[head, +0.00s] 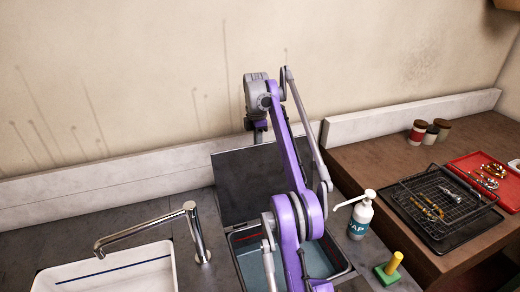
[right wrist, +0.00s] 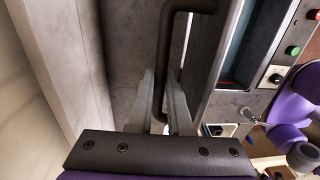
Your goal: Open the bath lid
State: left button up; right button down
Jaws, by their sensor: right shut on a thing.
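The bath (head: 345,270) is a sunken basin with blue-green liquid in the grey counter, partly hidden by my purple right arm. Its dark grey lid (head: 235,185) stands raised, roughly upright at the back edge of the bath near the wall, so the bath is uncovered. In the right wrist view the lid (right wrist: 207,60) shows nearly edge-on, with a dark bar handle (right wrist: 167,50) on its outer side. My right gripper (right wrist: 165,100) is shut on this handle, one finger on each side. In the head view its fingertips are hidden behind the lid. My left gripper is not in view.
A tap (head: 195,232) and white sink (head: 110,275) are left of the bath. A soap bottle (head: 361,217) and a yellow-handled green block (head: 389,270) stand to the right. A wire rack (head: 440,195) and red tray (head: 508,190) lie on the wooden bench. The wall is close behind.

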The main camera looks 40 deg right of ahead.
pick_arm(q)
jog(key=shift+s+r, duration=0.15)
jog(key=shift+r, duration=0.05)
pick_arm(e)
jog(key=shift+w, duration=0.4)
dwell(0.3)
jog(key=c, duration=1.1)
grip_release()
jog(key=shift+w+f, duration=0.1)
jog(key=shift+f, duration=0.05)
jog(key=shift+o, duration=1.3)
jog(key=shift+w+d+f, duration=0.15)
jog(key=shift+w, duration=0.15)
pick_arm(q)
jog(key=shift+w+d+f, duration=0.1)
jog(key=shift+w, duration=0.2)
pick_arm(e)
jog(key=shift+s, duration=0.15)
jog(key=shift+s, duration=0.1)
